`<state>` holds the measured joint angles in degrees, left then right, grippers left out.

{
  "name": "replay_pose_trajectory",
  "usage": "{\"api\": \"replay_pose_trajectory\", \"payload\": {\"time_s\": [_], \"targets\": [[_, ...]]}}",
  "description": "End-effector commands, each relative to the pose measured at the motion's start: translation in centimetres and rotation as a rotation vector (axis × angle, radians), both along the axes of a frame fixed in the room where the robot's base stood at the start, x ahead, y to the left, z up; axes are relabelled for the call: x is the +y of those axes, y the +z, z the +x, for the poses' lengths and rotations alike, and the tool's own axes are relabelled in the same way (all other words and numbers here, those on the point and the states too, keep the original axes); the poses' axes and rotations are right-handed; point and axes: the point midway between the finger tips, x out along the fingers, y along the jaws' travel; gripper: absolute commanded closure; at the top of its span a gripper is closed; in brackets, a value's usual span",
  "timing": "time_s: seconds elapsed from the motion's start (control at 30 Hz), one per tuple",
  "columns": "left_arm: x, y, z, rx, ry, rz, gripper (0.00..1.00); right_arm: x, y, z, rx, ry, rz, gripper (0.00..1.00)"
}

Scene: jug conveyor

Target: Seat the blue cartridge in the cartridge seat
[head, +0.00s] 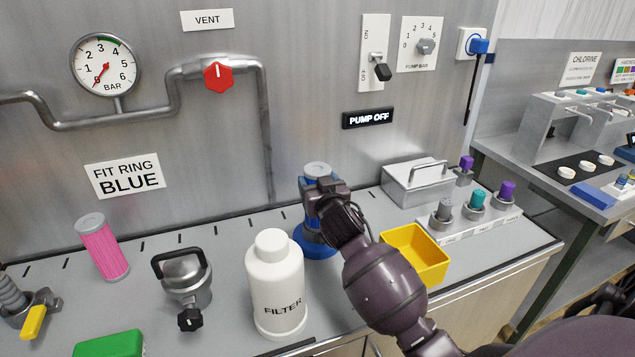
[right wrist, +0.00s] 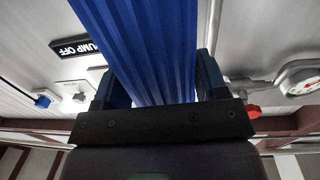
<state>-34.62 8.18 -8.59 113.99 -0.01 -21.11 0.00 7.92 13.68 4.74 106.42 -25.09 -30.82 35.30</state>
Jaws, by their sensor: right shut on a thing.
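The blue cartridge (head: 318,168) shows its pale round top above my right gripper (head: 325,195). In the right wrist view, its ribbed blue body (right wrist: 145,50) stands between the two fingers, and the gripper is shut on it. In the head view the cartridge looks upright, above a wide round blue base (head: 317,246) on the counter that looks like the cartridge seat. My gripper and the white bottle hide part of this area, so I cannot tell whether the cartridge touches the base. My left gripper is not in view.
A white FILTER bottle (head: 274,288) stands close in front, to the left of the base. A yellow bin (head: 418,252) is to the right. A metal lidded housing (head: 184,280) and a pink cartridge (head: 102,248) stand left. A sign (head: 125,176) reads FIT RING BLUE; another (head: 369,119) reads PUMP OFF.

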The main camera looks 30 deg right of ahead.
Motion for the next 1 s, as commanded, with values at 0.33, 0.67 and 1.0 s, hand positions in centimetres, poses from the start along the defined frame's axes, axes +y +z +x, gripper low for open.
{"api": "replay_pose_trajectory", "payload": {"time_s": [0.33, 0.67, 1.0], "targets": [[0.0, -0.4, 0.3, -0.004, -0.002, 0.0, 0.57, 0.0, -0.8, 0.0, -0.001, 0.0, 0.0, 0.59], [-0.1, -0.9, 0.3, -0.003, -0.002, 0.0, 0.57, 0.0, -1.4, 0.0, -0.001, 0.0, 0.0, 0.59], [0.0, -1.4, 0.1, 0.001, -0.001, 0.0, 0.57, 0.0, -2.1, 0.0, 0.0, 0.0, 0.0, 0.59]]}}
